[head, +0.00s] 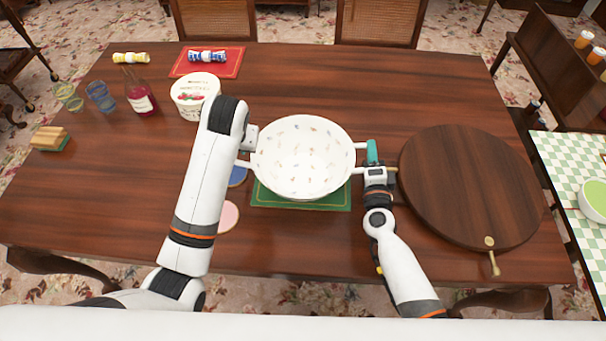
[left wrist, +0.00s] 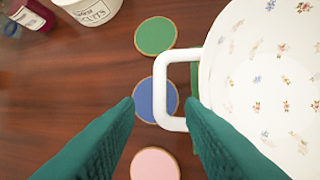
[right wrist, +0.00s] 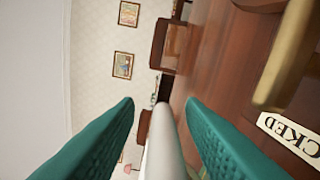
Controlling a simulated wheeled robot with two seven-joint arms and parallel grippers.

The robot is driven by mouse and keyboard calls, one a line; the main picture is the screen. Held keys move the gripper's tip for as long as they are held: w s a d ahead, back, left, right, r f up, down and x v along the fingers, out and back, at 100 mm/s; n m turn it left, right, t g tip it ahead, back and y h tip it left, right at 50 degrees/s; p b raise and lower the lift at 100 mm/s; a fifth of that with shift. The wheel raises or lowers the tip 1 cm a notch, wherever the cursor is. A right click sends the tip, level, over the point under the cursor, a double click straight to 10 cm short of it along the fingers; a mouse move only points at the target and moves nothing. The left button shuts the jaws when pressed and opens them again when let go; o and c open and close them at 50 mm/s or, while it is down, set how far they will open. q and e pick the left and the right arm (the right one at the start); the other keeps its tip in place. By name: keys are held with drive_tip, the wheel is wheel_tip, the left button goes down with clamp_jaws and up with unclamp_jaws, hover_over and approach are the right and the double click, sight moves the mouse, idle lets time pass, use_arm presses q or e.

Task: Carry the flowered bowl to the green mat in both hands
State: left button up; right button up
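The flowered bowl (head: 303,150), white with small flowers and two side handles, is upright over the green mat (head: 300,203). The mat shows mostly along the bowl's near side; the bowl hides the rest and where its base touches. My left gripper (head: 246,148) is at the bowl's left handle, partly hidden by my arm. In the left wrist view the left handle (left wrist: 162,100) lies between the open teal fingers, with gaps. My right gripper (head: 370,162) is at the right handle. In the right wrist view a white bar (right wrist: 166,140), apparently that handle, is between its spread fingers.
A round wooden board (head: 470,185) lies close right of my right gripper. Blue (head: 237,176) and pink (head: 228,216) coasters lie left of the mat. A white tub (head: 194,95), bottle (head: 140,95) and glasses stand far left. A red mat (head: 232,64) lies behind.

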use_arm(q)
drive_tip(key=v, duration=0.6)
use_arm(e)
drive_tip(key=s, duration=1.2)
